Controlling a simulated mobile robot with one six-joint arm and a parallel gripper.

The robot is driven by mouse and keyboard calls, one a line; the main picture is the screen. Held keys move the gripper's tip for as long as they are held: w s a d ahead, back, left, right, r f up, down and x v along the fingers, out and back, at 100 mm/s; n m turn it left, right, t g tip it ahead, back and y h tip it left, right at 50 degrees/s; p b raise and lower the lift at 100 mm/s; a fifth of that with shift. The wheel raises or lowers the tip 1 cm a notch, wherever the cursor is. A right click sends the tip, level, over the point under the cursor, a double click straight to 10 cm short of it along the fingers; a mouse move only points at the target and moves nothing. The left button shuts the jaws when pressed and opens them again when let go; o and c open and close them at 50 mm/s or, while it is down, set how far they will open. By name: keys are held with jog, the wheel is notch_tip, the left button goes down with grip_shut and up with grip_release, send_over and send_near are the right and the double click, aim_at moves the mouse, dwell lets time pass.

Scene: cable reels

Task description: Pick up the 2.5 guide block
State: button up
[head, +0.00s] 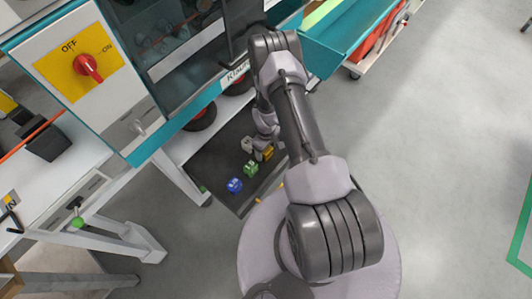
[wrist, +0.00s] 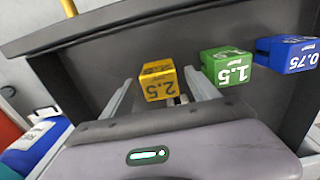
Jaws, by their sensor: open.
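The yellow 2.5 guide block (wrist: 158,85) sits on a dark tray (wrist: 85,72) in the wrist view, its number upside down. My gripper (wrist: 159,78) is open, with one finger on each side of the yellow block. A gap shows beside the block, and I cannot tell whether either finger touches it. In the head view the yellow block (head: 267,153) is partly hidden by my gripper (head: 259,148) at the tray's right side. The green 1.5 block (wrist: 228,68) stands close to the right finger. The blue 0.75 block (wrist: 288,54) is farther right.
In the head view the green block (head: 250,168) and blue block (head: 235,185) line up toward the lower left on the tray (head: 212,160). A machine with a red switch (head: 87,67) and a white table leg (head: 180,178) stand left. Open floor lies right.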

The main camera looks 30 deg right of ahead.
jog(key=shift+r, duration=0.1)
grip_shut()
